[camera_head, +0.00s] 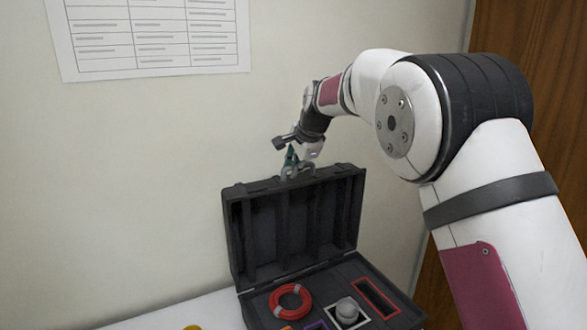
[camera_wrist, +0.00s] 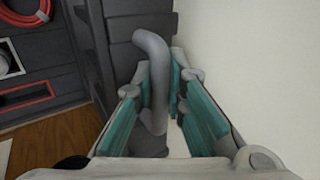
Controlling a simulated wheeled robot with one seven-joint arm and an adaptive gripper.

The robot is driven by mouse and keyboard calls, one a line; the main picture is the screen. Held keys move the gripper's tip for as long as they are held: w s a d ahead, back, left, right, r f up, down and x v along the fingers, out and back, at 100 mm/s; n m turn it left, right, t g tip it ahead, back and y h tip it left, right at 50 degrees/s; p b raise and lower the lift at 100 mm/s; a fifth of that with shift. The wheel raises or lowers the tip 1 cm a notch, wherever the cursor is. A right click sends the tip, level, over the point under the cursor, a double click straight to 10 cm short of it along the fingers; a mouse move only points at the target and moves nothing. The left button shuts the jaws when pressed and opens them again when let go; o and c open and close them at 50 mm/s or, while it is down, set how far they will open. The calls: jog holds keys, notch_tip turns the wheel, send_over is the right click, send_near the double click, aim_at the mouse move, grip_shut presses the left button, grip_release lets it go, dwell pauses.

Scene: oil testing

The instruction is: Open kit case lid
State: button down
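The black kit case (camera_head: 360,262) stands on the white table with its lid (camera_head: 293,222) raised, roughly upright, close to the wall. A grey curved handle (camera_head: 297,170) sits at the lid's top edge. My gripper (camera_head: 291,157) is at this handle, above the lid. In the wrist view the grey handle (camera_wrist: 152,75) stands between the two teal-padded fingers of my gripper (camera_wrist: 163,85). The fingers are close around the handle, and the lid edge lies just beyond. Whether both pads press on the handle is hard to see.
Inside the case are a red coil (camera_head: 290,301), a round metal piece in a white-framed slot (camera_head: 347,311) and a red-framed slot (camera_head: 377,297). The wall (camera_head: 150,180) is close behind the lid. A yellow object (camera_head: 192,327) shows at the bottom edge.

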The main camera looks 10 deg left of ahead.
jog(key=c, duration=1.9)
grip_release()
jog(key=shift+r, duration=0.1)
jog(key=v, duration=1.2)
jog(key=shift+d, duration=0.1)
